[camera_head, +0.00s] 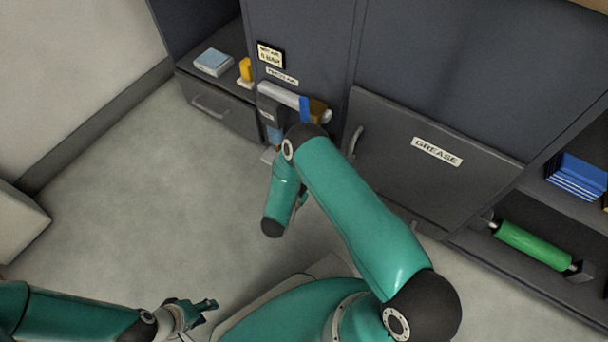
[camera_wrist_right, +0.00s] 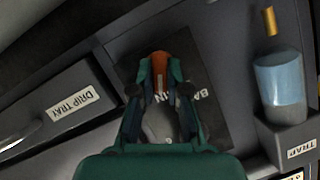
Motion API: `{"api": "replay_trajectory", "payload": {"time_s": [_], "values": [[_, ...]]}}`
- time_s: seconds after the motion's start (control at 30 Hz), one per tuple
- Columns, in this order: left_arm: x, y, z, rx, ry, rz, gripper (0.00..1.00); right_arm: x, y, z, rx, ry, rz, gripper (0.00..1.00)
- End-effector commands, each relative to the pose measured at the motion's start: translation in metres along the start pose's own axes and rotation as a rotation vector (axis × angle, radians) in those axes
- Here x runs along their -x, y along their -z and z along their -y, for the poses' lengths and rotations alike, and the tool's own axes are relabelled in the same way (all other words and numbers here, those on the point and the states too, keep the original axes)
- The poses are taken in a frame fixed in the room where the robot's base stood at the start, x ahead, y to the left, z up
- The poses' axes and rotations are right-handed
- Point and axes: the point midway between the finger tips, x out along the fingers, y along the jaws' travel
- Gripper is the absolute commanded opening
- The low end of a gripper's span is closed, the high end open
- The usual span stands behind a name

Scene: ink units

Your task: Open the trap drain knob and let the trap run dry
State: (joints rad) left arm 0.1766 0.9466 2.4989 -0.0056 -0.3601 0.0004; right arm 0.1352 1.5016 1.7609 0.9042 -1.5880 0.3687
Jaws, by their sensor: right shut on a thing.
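The trap, a clear cup with blue liquid (camera_wrist_right: 280,80), stands in a grey holder with a TRAP label (camera_wrist_right: 302,147), at the right of the right wrist view. In the head view the cup (camera_head: 273,134) sits low on the cabinet front. My right gripper (camera_wrist_right: 160,82) is shut on an orange-brown piece (camera_wrist_right: 160,63) in front of a dark plate with partly hidden lettering (camera_wrist_right: 207,95), left of the trap. I cannot tell whether this piece is the drain knob. My left gripper (camera_head: 204,311) is open and empty over the floor, away from the cabinet.
A DRIP TRAY drawer (camera_wrist_right: 72,106) is at the left of the right wrist view. A blue lever (camera_head: 305,108) is on a pipe above the trap. The GREASE door (camera_head: 400,165) is shut.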

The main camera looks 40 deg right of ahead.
Motion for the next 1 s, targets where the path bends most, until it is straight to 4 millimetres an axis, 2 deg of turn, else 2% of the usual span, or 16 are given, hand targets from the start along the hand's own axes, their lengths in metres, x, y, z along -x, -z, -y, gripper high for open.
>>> {"api": "replay_trajectory", "payload": {"time_s": [0.03,1.0], "values": [[0.002,0.000,-0.001,0.000,0.000,0.000,0.40,-0.002,0.003,-0.005,-0.040,0.003,-0.007,0.00],[0.015,0.000,-0.005,0.000,0.000,0.000,0.40,-0.004,-0.001,-0.011,-0.869,0.350,-0.016,0.00]]}}
